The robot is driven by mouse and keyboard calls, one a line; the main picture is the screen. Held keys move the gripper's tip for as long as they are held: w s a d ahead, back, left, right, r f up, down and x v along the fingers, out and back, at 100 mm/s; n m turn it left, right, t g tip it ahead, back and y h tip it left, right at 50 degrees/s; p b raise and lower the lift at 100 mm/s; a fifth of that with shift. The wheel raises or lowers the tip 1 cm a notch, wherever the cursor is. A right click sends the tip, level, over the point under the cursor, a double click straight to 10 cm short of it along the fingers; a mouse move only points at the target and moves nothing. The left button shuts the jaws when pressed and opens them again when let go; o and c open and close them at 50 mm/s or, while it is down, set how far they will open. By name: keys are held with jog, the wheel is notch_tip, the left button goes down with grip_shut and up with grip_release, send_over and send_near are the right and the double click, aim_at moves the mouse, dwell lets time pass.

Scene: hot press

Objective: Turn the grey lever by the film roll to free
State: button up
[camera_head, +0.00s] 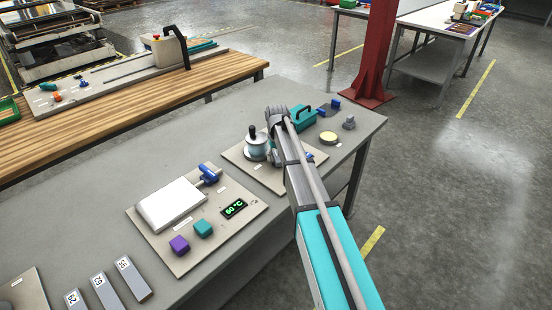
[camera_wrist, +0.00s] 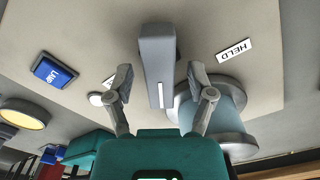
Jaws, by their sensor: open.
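The grey lever (camera_wrist: 157,52) is a grey bar with a white stripe, in the middle of the wrist view. My gripper (camera_wrist: 161,78) is open, with one finger on each side of the lever and a visible gap to each. A "HELD" label (camera_wrist: 235,50) is on the plate right of the lever. Another label, left of the lever, is mostly hidden by my finger. The film roll (camera_wrist: 222,105) is a pale blue cylinder behind my right finger.
A blue button (camera_wrist: 53,72) and a yellow round pad (camera_wrist: 22,113) are left in the wrist view. A teal box (camera_head: 301,118) stands close beside my gripper. A white press plate (camera_head: 171,204) and a "60 °C" display (camera_head: 234,208) are nearer on the bench.

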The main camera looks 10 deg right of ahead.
grip_shut()
jog(key=shift+a, duration=0.15)
dwell(0.4)
jog(key=shift+m, duration=0.5)
jog(key=m, duration=0.4)
jog(key=shift+d+m, duration=0.2)
jog(key=shift+m, duration=0.1)
jog(key=m, duration=0.5)
jog(key=shift+s+d+m, duration=0.1)
jog(key=shift+d+m, duration=0.05)
jog(key=shift+m, duration=0.25)
